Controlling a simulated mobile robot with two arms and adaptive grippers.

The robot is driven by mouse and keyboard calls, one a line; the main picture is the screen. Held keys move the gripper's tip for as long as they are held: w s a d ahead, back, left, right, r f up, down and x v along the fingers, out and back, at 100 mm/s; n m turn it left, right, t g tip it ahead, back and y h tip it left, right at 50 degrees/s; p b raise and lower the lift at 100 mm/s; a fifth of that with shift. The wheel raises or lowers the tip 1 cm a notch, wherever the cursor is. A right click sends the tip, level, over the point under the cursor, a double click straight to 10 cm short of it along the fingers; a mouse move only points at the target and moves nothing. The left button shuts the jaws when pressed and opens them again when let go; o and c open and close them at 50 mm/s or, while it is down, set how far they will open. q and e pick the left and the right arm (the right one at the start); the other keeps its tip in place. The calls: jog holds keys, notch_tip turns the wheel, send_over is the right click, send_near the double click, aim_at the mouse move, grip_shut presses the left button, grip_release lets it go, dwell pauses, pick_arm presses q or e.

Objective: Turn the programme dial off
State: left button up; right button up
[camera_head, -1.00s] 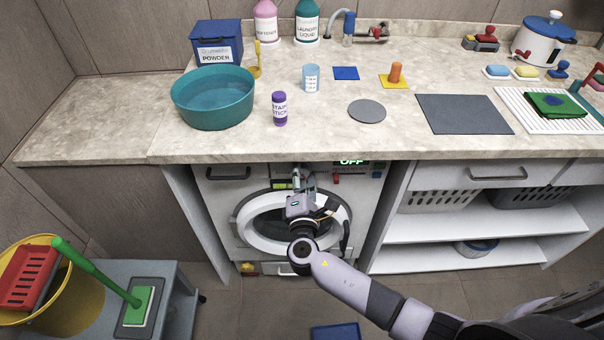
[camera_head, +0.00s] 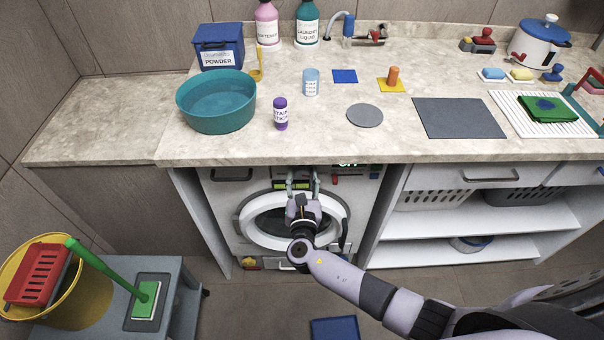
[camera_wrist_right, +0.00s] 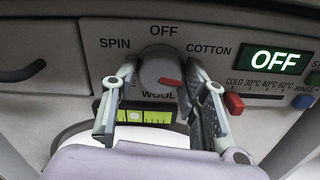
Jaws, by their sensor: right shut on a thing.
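The programme dial (camera_wrist_right: 160,66) is a grey round knob on the washing machine's panel, in the right wrist view. Labels around it read SPIN, OFF, COTTON and WOOL. Its red mark shows at the lower right of its face, away from the OFF label at the top. The display (camera_wrist_right: 275,60) beside it reads OFF in green. My right gripper (camera_head: 302,182) is shut on the dial, with one finger on each side of it in the right wrist view (camera_wrist_right: 160,80). The washing machine (camera_head: 222,196) stands under the counter. My left gripper is not in view.
A red slider (camera_wrist_right: 234,103) and a blue button (camera_wrist_right: 302,101) sit right of the dial. A handled drawer (camera_wrist_right: 38,62) is at the left. The counter edge (camera_head: 330,157) overhangs the panel. A trolley (camera_head: 178,310) stands at lower left.

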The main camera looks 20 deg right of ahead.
jog(key=n+p, duration=0.2)
jog(key=n, duration=0.2)
jog(key=shift+r+n, duration=0.1)
jog(key=shift+n, duration=0.3)
jog(key=n+p, duration=0.3)
jog(key=n, duration=0.2)
jog(key=n+p, duration=0.2)
jog(key=n, duration=0.3)
jog(key=shift+n, duration=0.4)
jog(key=n+p, duration=0.2)
jog(key=n, duration=0.2)
jog(key=shift+n, duration=0.3)
jog(key=o, duration=1.2)
